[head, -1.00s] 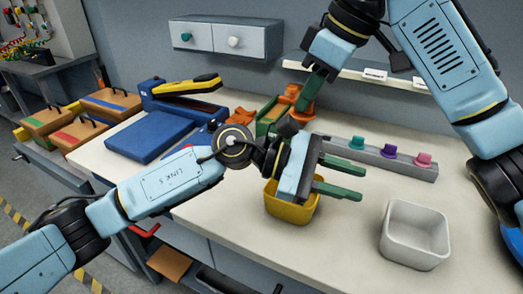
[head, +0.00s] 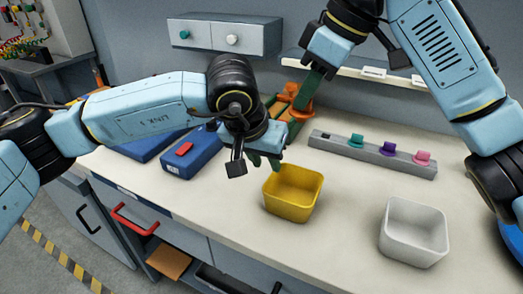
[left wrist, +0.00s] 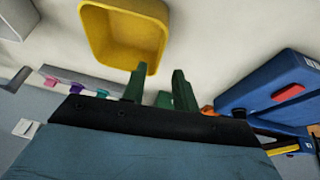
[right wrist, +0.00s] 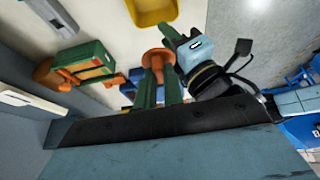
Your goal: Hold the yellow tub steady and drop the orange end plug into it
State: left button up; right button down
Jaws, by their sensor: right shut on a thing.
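The yellow tub (head: 292,208) stands upright on the bench and looks empty. It also shows in the left wrist view (left wrist: 122,62). My left gripper (head: 264,162) is open at the tub's back left edge. In the left wrist view its fingers (left wrist: 156,82) are apart, one overlapping the tub's rim; I cannot tell whether it touches. My right gripper (head: 310,88) is at the back of the bench, shut on the orange end plug (head: 301,113). In the right wrist view the plug (right wrist: 157,56) sits between the fingertips (right wrist: 158,78).
A grey rail (head: 370,156) with teal, purple and pink plugs lies behind the tub. A white bin (head: 413,232) stands at the right. A blue box (head: 193,153) lies left of my left gripper. The bench between tub and white bin is clear.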

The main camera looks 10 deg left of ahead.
aim_at(272, 174)
pick_arm(q)
jog(key=x, duration=0.8)
jog(key=shift+d+f, duration=0.1)
jog(key=shift+f, duration=0.15)
grip_shut()
